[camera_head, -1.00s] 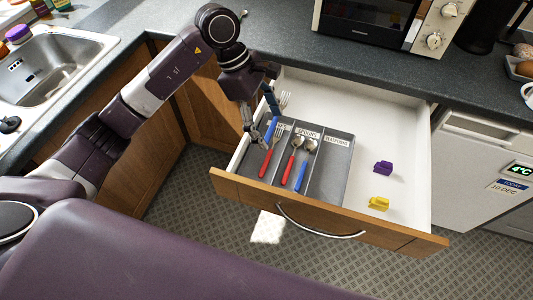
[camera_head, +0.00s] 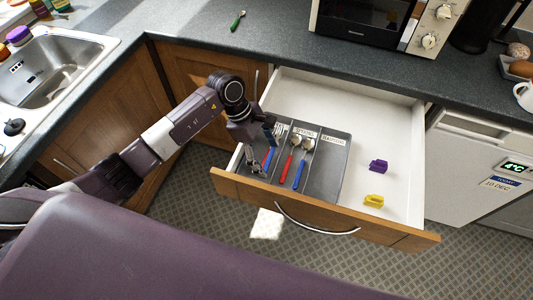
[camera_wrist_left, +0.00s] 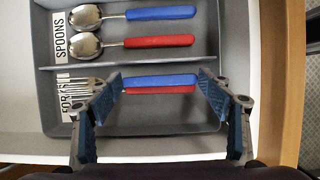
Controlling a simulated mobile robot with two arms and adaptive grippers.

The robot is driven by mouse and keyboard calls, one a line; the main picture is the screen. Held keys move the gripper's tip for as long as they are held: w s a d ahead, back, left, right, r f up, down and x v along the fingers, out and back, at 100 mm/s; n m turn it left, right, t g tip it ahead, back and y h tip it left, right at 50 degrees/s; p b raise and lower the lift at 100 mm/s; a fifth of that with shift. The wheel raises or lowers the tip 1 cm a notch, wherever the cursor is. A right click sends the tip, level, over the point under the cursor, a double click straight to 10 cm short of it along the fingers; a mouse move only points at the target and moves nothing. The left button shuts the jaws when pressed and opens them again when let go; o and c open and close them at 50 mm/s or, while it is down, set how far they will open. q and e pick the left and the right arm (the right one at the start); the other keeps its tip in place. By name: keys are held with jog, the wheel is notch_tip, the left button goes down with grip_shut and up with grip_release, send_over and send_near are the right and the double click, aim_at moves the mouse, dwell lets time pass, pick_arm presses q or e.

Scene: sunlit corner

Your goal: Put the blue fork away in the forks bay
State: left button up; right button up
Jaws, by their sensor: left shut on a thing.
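The blue fork (camera_wrist_left: 160,81) lies along the forks bay of the grey cutlery tray (camera_head: 325,185), above or against the red fork (camera_wrist_left: 158,90). Whether it rests on the red fork I cannot tell. My left gripper (camera_head: 265,149) is low over this bay. In the left wrist view its fingers (camera_wrist_left: 158,88) are wide apart, one near each end of the blue handle, shut on the blue fork. The FORKS label (camera_wrist_left: 70,97) is partly covered by fork tines and a finger. My right gripper is not in view.
The spoons bay holds a red spoon (camera_wrist_left: 160,41) and a blue spoon (camera_wrist_left: 160,13). A purple clip-like object (camera_head: 378,166) and a yellow one (camera_head: 374,201) lie in the open drawer (camera_head: 395,130). A green-handled utensil (camera_head: 238,20) lies on the counter.

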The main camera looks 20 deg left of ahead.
pick_arm(q)
jog(key=shift+f+b, duration=0.2)
jog(key=shift+b, duration=0.1)
jog(key=o, duration=1)
jog(key=shift+o, duration=0.2)
jog(key=shift+r, duration=0.1)
jog(key=shift+r, duration=0.1)
